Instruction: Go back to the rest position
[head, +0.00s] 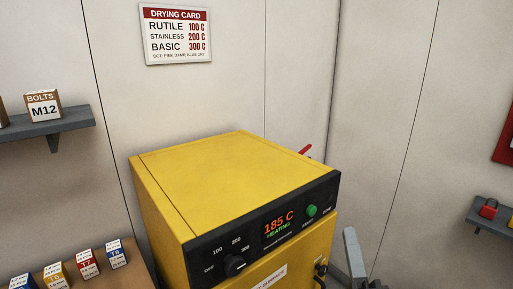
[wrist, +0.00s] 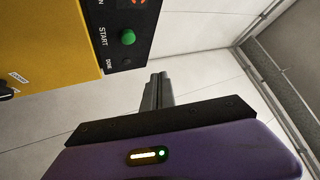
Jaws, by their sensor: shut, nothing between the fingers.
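My gripper (wrist: 159,77) shows in the wrist view. Its grey fingers are together with nothing between them, in front of the black bar and the purple wrist body. The fingertips are in free air, apart from the yellow oven (wrist: 45,45) and just to the side of its black panel. The green start button (wrist: 128,37) is near the fingertips in the picture, and nothing touches it. In the head view the yellow oven (head: 225,175) stands in the middle, and its display (head: 279,222) reads 185 C, HEATING.
A drying card (head: 176,34) hangs on the wall above the oven. A shelf (head: 60,127) at left holds an M12 bolts box (head: 43,106). Several small labelled boxes (head: 87,264) stand at lower left. A shelf (head: 484,214) at right holds a red item (head: 488,208).

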